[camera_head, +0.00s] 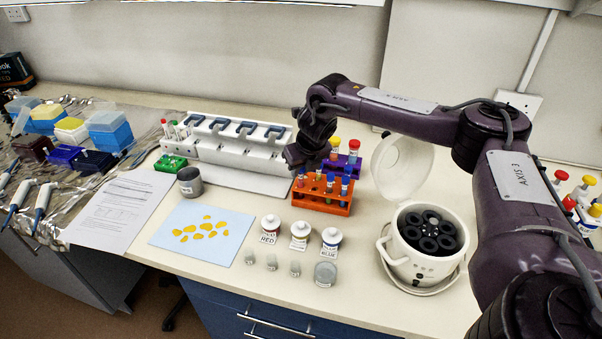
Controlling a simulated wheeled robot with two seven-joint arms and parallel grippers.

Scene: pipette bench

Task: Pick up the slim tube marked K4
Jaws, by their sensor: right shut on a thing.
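My right gripper (301,163) reaches in from the right and hangs over the left end of an orange rack (323,207). It is shut on a slim tube, which is mostly hidden by the gripper. Several slim tubes stand in the orange rack, among them a blue-topped one (345,184). The marks on the tubes are too small to read, so I cannot tell which is K4. My left gripper is not in view.
A white centrifuge (405,262) with its lid up stands right of the orange rack. Labelled bottles (299,236) and small jars stand in front. A white pipette stand (235,150) and a green rack (170,163) are left. A blue sheet (203,232) with yellow pieces lies front left.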

